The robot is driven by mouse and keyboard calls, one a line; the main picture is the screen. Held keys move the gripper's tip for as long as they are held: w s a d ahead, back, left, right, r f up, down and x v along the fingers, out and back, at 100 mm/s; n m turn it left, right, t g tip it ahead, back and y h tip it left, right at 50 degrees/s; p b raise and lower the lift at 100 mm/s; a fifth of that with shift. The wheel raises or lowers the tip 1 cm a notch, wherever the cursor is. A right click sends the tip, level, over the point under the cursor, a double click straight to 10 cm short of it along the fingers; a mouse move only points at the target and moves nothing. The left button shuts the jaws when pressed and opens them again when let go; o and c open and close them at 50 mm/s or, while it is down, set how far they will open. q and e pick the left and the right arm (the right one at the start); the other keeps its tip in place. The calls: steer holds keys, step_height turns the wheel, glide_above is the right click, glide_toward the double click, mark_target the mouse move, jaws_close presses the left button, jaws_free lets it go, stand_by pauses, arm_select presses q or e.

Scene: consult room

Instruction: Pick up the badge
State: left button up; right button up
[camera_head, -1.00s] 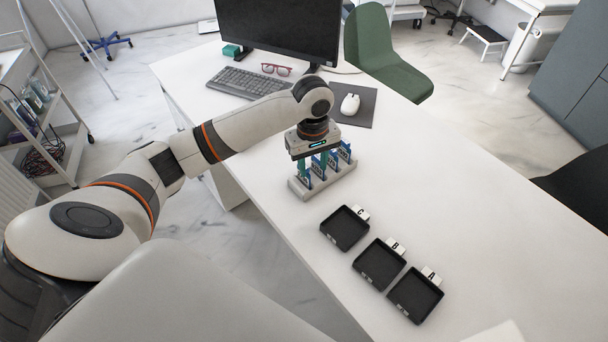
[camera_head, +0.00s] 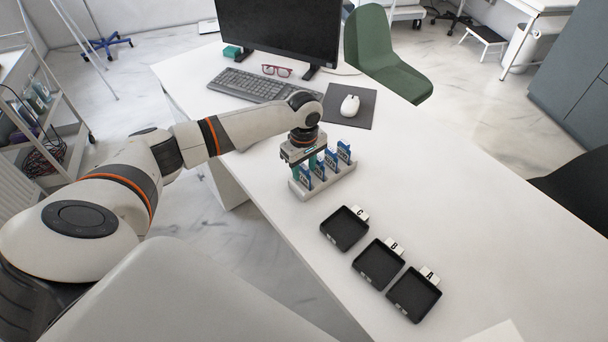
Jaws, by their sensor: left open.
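Several blue-topped badges stand upright in a row in a light grey rack on the white desk. One badge (camera_head: 331,160) is near the middle of the row, and another badge (camera_head: 344,151) is at the right end. The rack (camera_head: 324,186) shows its front face. My left gripper (camera_head: 297,168) is open and points down just behind the left end of the rack. Its fingers are mostly hidden behind the badges, and I cannot tell whether they touch one. My right gripper is not in view.
Three black trays labelled C (camera_head: 344,230), B (camera_head: 379,265) and A (camera_head: 414,296) lie in front of the rack. A keyboard (camera_head: 248,85), red glasses (camera_head: 277,71), a monitor (camera_head: 280,30) and a white mouse (camera_head: 349,105) are farther back.

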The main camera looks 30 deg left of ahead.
arm_select(q)
steer(key=shift+f, duration=0.95)
steer(key=shift+c, duration=0.3)
jaws_close()
steer(key=shift+r, duration=0.1)
